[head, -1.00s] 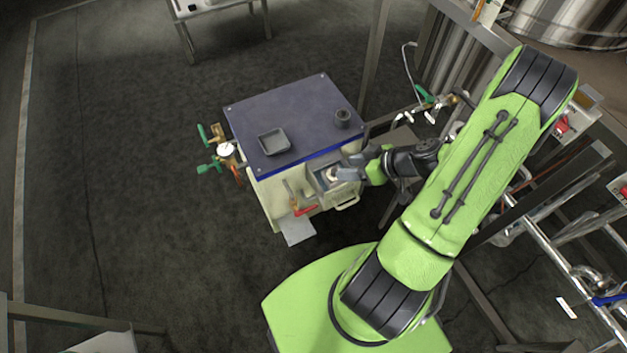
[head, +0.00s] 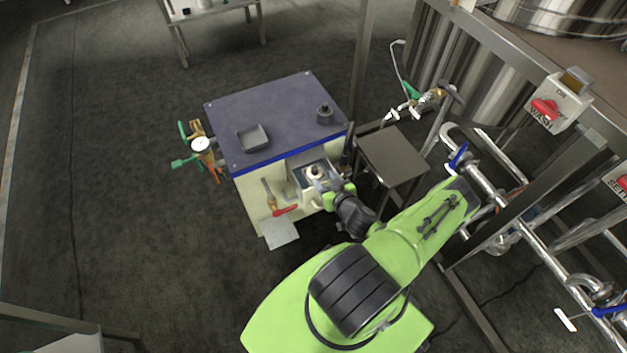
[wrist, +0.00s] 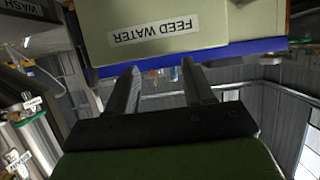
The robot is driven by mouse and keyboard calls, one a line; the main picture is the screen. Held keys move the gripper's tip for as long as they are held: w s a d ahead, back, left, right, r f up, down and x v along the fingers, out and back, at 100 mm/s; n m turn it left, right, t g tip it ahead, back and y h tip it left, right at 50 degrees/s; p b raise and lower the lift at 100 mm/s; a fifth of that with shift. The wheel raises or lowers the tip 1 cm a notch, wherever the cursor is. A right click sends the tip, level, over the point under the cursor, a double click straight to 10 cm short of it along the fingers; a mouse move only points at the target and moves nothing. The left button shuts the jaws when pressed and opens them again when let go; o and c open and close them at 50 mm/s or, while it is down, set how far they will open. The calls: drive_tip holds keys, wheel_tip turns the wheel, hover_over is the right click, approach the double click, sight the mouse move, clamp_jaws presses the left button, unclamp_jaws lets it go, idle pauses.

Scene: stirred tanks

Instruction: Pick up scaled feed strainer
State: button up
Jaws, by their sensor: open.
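A pale round piece with a dark centre (head: 315,171) sits in the open box at the front of the blue-topped cabinet (head: 285,97). It looks like the feed strainer, but scale on it is too small to make out. My gripper (head: 327,187) is open, just in front of the box on its near side, and partly overlaps it in the head view. In the wrist view the two dark fingers (wrist: 160,78) are apart with nothing between them. They point toward a cream panel labelled FEED WATER (wrist: 153,36), seen upside down. The strainer is not visible there.
A grey square tray (head: 254,137) and a dark cylinder (head: 325,114) stand on the cabinet top. A red-handled valve (head: 284,210) is left of the box. Green-handled valves stick out at the cabinet's left. A small metal table (head: 393,155) and pipework stand to the right.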

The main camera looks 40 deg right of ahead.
sight(316, 170)
drive_tip(key=b+x, duration=0.2)
drive_tip(key=x, duration=0.5)
drive_tip(key=shift+f+b, duration=0.1)
drive_tip(key=shift+b, duration=0.3)
clamp_jaws()
